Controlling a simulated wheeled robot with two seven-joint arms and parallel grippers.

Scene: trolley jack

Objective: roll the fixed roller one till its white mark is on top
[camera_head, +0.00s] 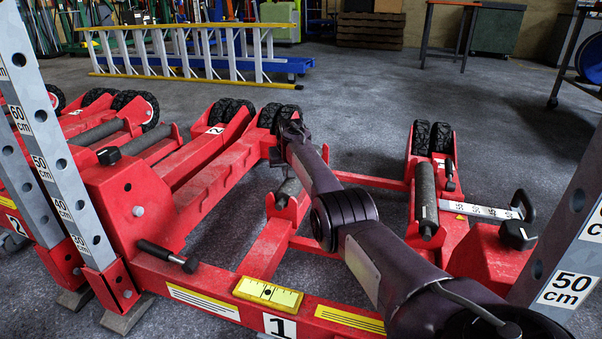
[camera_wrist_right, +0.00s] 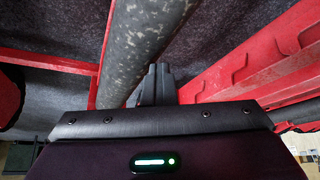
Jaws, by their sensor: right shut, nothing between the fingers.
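On the red jack (camera_head: 262,253) with the number 1 label, a grey roller (camera_head: 289,188) lies along the left arm, partly hidden behind my right arm. It shows large in the right wrist view (camera_wrist_right: 140,45), with a mottled grey surface. No white mark can be made out on it. My right gripper (camera_head: 291,131) is over the far end of this roller's side; its fingers (camera_wrist_right: 157,75) are shut and empty, beside the roller's lower end in the wrist view. I cannot tell whether they touch it. My left gripper is not in view.
A second roller (camera_head: 426,194) lies on the jack's right side, near a scale bar (camera_head: 480,210) with a black handle. Grey measuring posts (camera_head: 50,150) stand at left and right. Jack 2 (camera_head: 190,165) is close on the left. Open floor (camera_head: 370,100) lies behind.

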